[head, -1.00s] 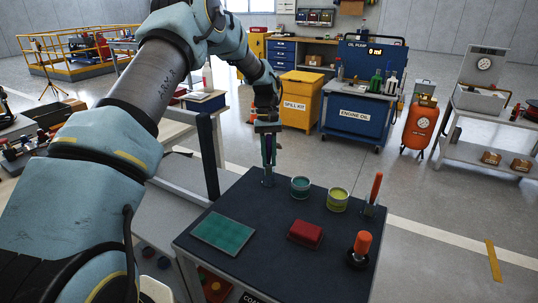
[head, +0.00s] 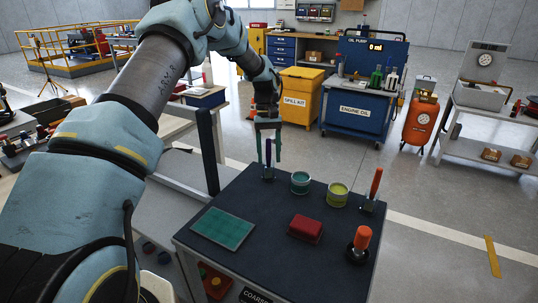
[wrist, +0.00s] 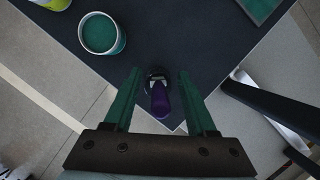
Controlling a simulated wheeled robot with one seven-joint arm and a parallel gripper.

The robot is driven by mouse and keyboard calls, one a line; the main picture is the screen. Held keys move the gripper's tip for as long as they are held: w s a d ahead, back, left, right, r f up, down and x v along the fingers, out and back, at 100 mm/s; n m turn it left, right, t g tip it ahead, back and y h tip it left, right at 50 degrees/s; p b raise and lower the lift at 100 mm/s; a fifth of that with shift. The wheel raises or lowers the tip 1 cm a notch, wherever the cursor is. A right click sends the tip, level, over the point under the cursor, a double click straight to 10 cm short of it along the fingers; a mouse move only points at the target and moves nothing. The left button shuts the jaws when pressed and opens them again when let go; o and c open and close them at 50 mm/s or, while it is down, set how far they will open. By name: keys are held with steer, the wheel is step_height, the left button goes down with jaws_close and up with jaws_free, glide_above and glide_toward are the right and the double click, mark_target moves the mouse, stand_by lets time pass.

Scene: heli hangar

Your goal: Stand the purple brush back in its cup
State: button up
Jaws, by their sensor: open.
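The purple brush (head: 268,150) stands upright in its small cup (head: 268,175) at the far left corner of the dark table top. In the wrist view, the purple handle (wrist: 160,100) points up toward the camera, with the dark cup (wrist: 156,74) around its lower end. My gripper (head: 268,160) is open above the cup, one finger on each side of the handle. Its green fingers (wrist: 160,72) show gaps to the handle in the wrist view. The brush's lower end is hidden in the cup.
A teal tin (head: 300,183) and a yellow tin (head: 338,195) stand right of the cup. An orange-handled tool (head: 375,184), another orange-handled piece (head: 361,240), a red block (head: 306,231) and a green mat (head: 223,229) are also on the table (head: 270,265).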

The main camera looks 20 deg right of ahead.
steer(key=a+b+v, duration=0.1)
steer(key=b+v, duration=0.1)
steer(key=v, duration=0.8)
steer(key=shift+w+d+r, duration=0.2)
steer(key=shift+d+r, duration=0.15)
steer(key=shift+d, duration=0.15)
steer(key=s+a+n+t+h, duration=0.15)
steer(key=s+a, duration=0.25)
steer(key=a, duration=1)
steer(key=s+a+t, duration=0.2)
steer(key=s+a, duration=0.2)
steer(key=a, duration=1)
steer(key=s+a+f+t, duration=0.1)
steer(key=s+a, duration=0.7)
steer(key=s, duration=0.2)
steer(key=shift+a+f, duration=0.25)
steer(key=shift+f, duration=0.15)
steer(key=shift+t, duration=0.25)
